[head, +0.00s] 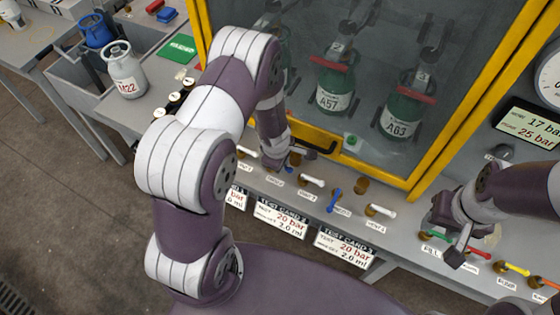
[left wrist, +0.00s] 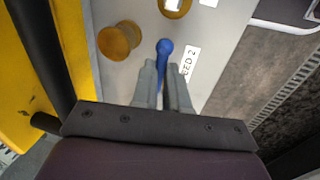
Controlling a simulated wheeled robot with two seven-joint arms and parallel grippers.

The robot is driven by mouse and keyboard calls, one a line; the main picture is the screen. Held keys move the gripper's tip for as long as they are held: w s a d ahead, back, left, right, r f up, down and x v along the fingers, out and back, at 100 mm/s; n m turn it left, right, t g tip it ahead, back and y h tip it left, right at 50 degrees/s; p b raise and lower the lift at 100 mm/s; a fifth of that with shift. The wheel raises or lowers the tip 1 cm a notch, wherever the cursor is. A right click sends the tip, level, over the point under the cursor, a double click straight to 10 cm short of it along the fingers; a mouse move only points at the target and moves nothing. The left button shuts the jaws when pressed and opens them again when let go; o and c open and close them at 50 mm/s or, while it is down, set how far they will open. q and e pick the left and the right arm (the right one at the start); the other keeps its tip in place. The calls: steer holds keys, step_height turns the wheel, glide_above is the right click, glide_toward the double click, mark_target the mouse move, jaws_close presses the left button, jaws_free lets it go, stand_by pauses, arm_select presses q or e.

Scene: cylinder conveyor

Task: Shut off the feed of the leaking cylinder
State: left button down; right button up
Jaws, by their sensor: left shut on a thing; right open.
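My left gripper (head: 289,163) reaches the panel below the cabinet; in the left wrist view its fingers (left wrist: 164,75) are shut on a blue lever (left wrist: 164,52) beside a label ending "ED 2" (left wrist: 190,62). Green cylinders A57 (head: 332,98) and A63 (head: 401,116) stand behind the glass; my left arm hides most of another. I cannot tell which one leaks. A second blue lever (head: 334,200) sits further right. My right gripper (head: 459,245) is open over the right panel, near the green lever (head: 432,236).
White vent levers (head: 311,180) (head: 381,210) and brass knobs line the panel. The cabinet's yellow frame (head: 375,173) and dark handle (head: 318,145) are close to my left gripper. Test cards (head: 280,220) hang along the front edge. Cylinder M22 (head: 125,70) stands at the left.

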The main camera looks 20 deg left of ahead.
arm_select(q)
steer(key=shift+w, duration=0.15)
steer(key=shift+r, duration=0.1)
stand_by(0.3)
steer(key=c, duration=1.1)
jaws_free()
steer(key=shift+c, duration=0.2)
step_height(320, 180, up, 12)
steer(key=s+p, duration=0.2)
steer(key=p, duration=0.3)
steer(key=shift+s+r+p, duration=0.15)
steer(key=shift+s+p, duration=0.15)
steer(key=shift+p, duration=0.05)
steer(key=shift+a, duration=0.1)
